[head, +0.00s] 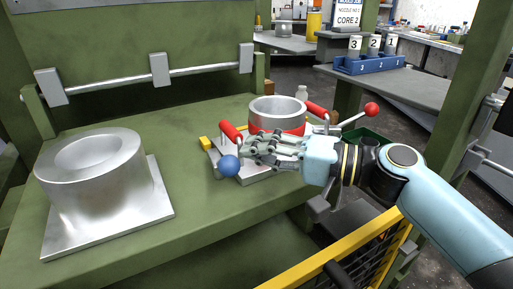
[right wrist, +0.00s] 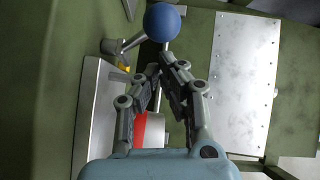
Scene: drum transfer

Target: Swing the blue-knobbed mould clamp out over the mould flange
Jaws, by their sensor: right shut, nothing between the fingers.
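The blue knob (head: 229,165) of the mould clamp stands at the front left of the silver mould (head: 278,108), beside a metal base plate. In the right wrist view the blue knob (right wrist: 163,22) sits on a thin rod from a grey pivot post (right wrist: 112,46). My right gripper (head: 246,148) is shut and empty, its fingertips just right of the knob in the head view. In the right wrist view its fingertips (right wrist: 165,70) lie just below the knob, and contact cannot be told. The hand hides part of the clamp and the flange front. My left gripper is out of view.
Red-handled clamps (head: 231,131) flank the mould, and a red-knobbed lever (head: 371,109) is at its right. A large metal ring on a square plate (head: 160,197) stands left on the green bench. A yellow-framed mesh guard (head: 345,245) is at the front.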

